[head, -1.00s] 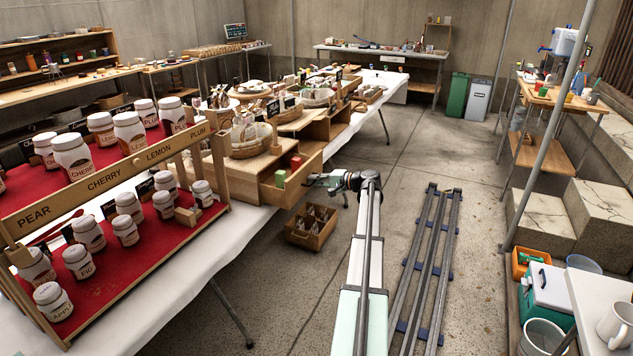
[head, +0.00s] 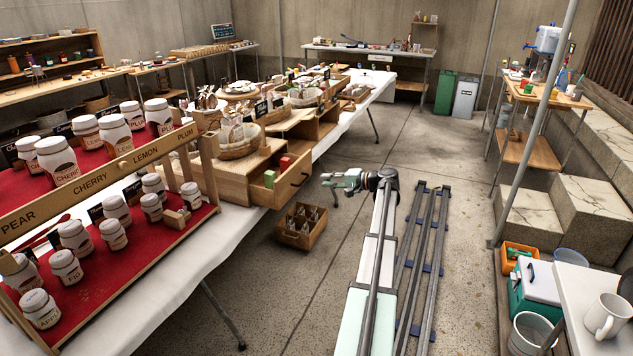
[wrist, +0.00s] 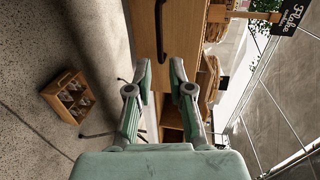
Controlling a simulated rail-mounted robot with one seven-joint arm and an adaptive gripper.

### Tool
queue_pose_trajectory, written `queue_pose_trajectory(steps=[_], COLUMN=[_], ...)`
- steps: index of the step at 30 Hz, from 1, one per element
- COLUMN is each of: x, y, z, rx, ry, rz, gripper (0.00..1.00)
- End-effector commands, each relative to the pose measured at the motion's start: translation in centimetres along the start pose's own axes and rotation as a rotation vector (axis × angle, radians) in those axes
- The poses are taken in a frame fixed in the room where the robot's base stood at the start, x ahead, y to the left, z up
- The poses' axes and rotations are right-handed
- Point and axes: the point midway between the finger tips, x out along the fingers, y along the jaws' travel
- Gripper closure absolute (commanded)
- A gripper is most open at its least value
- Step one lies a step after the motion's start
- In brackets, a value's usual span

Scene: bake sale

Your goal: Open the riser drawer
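The riser drawer (head: 289,190) sticks out of the wooden riser (head: 237,180) on the white-clothed table, pulled open. A green block and a red block stand in it. Its dark bar handle (head: 301,180) is on the front face. In the wrist view the handle (wrist: 159,28) and the wooden drawer front (wrist: 143,25) lie beyond my fingertips. My gripper (head: 328,181) is to the right of the drawer front, apart from the handle. In the wrist view my gripper (wrist: 161,75) has its fingers spread with nothing between them.
A wooden crate of bottles (head: 301,226) sits on the floor below the drawer. A jar rack (head: 100,190) stands at the left of the table. Baskets (head: 238,141) stand on the riser. The floor to the right of the drawer is clear up to my rails.

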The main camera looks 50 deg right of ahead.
Motion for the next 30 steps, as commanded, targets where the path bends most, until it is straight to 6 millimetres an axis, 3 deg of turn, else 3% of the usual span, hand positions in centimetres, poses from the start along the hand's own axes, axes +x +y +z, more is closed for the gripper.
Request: queue_pose_trajectory(steps=[7,23,27,30], x=[-2.1,-2.2,-2.5,-2.5], y=[0.0,0.2,2.5,7.3], z=[0.0,-0.2,0.6,2.9], rx=[0.000,-0.004,-0.022,-0.024], ry=[0.000,0.007,0.033,0.046], rz=[0.000,0.010,0.113,0.244], gripper=[0.80,0.80,0.80,0.80])
